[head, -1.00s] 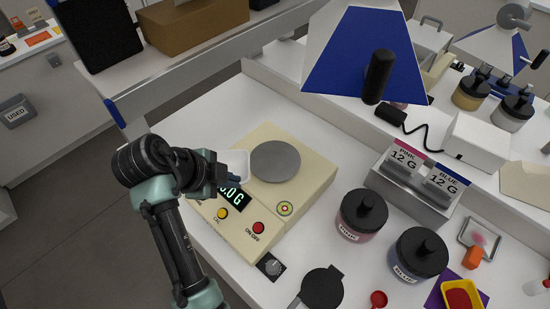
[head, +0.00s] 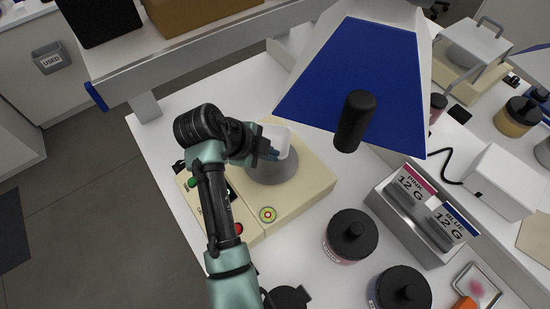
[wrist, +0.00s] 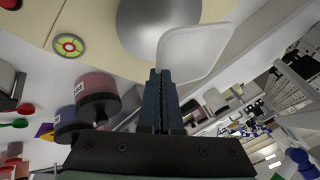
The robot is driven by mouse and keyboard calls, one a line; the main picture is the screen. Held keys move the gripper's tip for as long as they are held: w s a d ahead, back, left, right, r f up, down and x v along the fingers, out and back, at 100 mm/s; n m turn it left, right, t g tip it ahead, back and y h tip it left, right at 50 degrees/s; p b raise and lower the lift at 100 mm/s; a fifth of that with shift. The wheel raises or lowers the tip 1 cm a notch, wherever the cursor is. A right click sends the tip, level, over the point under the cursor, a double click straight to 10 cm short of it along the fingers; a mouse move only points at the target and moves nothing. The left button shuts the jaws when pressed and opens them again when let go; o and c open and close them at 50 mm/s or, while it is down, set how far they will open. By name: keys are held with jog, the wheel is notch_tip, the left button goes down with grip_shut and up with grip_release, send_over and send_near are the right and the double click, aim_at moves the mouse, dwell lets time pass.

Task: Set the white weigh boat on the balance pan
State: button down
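The white weigh boat (head: 283,139) is a shallow translucent tray. My gripper (head: 272,154) is shut on its edge and holds it over the grey round balance pan (head: 270,172). In the wrist view the fingertips (wrist: 160,78) meet at the near corner of the weigh boat (wrist: 192,52), which overlaps the right part of the pan (wrist: 145,18). I cannot tell whether the boat touches the pan. The cream balance (head: 306,190) sits on the white bench; my arm hides its display.
A blue and white hood with a black handle (head: 355,121) hangs right of the pan. Black-lidded jars (head: 350,237) and a metal holder with pink and blue 12 G cards (head: 411,215) stand to the right. Bench left of the balance is clear.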

jog(key=shift+s+a+f, duration=0.1)
jog(key=shift+s+f, duration=0.05)
jog(key=shift+f, duration=0.55)
jog(key=shift+f+p, duration=0.6)
jog(key=shift+f, duration=1.8)
jog(key=c, duration=1.1)
grip_release()
jog(key=shift+r, duration=0.1)
